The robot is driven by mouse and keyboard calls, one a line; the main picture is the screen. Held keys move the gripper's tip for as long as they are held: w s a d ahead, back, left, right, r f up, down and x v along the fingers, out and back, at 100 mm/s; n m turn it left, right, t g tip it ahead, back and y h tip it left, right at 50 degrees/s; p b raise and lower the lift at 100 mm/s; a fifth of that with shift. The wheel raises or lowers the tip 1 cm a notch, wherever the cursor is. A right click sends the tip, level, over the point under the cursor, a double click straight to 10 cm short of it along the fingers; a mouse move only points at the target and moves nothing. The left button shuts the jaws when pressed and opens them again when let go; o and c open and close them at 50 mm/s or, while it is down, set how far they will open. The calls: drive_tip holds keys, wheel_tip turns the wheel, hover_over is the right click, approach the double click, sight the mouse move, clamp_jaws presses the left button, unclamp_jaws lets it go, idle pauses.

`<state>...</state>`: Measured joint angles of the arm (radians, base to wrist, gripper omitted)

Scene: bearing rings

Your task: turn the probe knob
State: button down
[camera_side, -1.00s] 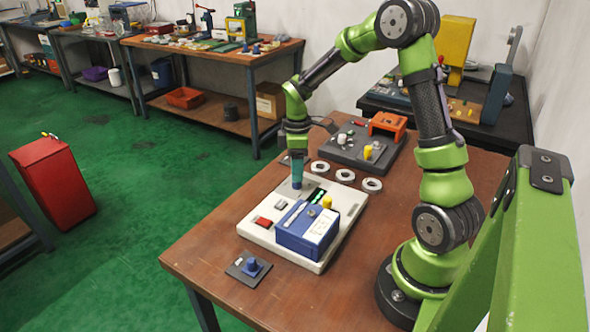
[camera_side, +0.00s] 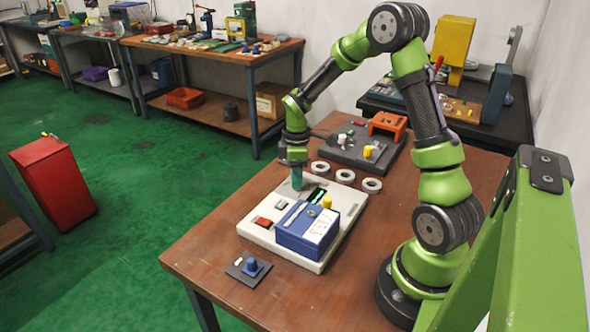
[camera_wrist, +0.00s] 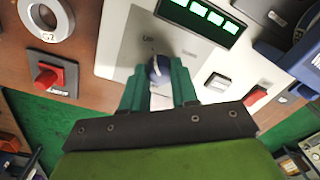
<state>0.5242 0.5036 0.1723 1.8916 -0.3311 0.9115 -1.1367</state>
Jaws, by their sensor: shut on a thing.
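The probe knob (camera_wrist: 158,70) is a dark blue round knob with a pale pointer line, on a light grey plate of the white panel (camera_side: 260,236). My gripper (camera_wrist: 160,92) has its two teal fingers on either side of the knob, closed on it. In the side view my gripper (camera_side: 297,186) points straight down at the far left part of the panel, and its fingers hide the knob.
A green-lit display (camera_wrist: 205,14) sits close to the knob. A blue box (camera_side: 307,231), a red switch (camera_side: 263,222) and a yellow knob (camera_side: 327,201) are on the panel. Several pale rings (camera_side: 345,176) lie behind it. A small plate with a blue knob (camera_side: 252,266) lies in front.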

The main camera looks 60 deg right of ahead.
drive_tip(key=shift+m, duration=0.4)
drive_tip(key=m, duration=1.7)
drive_tip(key=shift+t, duration=0.3)
idle(0.4)
drive_tip(key=c, duration=0.9)
unclamp_jaws()
drive_tip(key=shift+o, duration=0.2)
drive_tip(key=shift+r, duration=0.1)
